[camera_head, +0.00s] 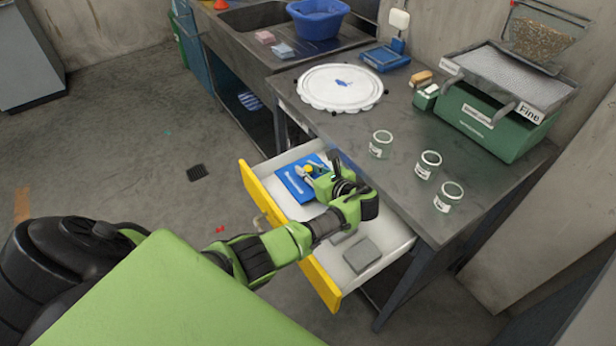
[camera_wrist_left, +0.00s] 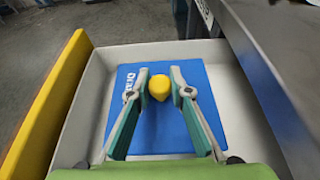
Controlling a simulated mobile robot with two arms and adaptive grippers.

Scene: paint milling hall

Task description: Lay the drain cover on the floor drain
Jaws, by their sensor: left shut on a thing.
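The drain cover is a flat blue sheet (camera_head: 292,184) with white lettering and a yellow knob. It is in the open drawer in the head view, and it fills much of the left wrist view (camera_wrist_left: 170,135). My left gripper (camera_head: 308,171) reaches into the drawer over the cover. In the left wrist view its fingers (camera_wrist_left: 159,86) are on both sides of the yellow knob, shut on it. My arm hides part of the cover in the head view. The floor drain (camera_head: 198,172) is a small dark grate in the floor, left of the drawer, uncovered. My right gripper is not in view.
The drawer (camera_head: 322,286) with its yellow front stands out from the bench. A grey block (camera_head: 362,254) lies in it. Several jars (camera_head: 428,165), a round white lid (camera_head: 340,88) and a green mill (camera_head: 490,120) stand on the bench. The floor around the drain is mostly clear.

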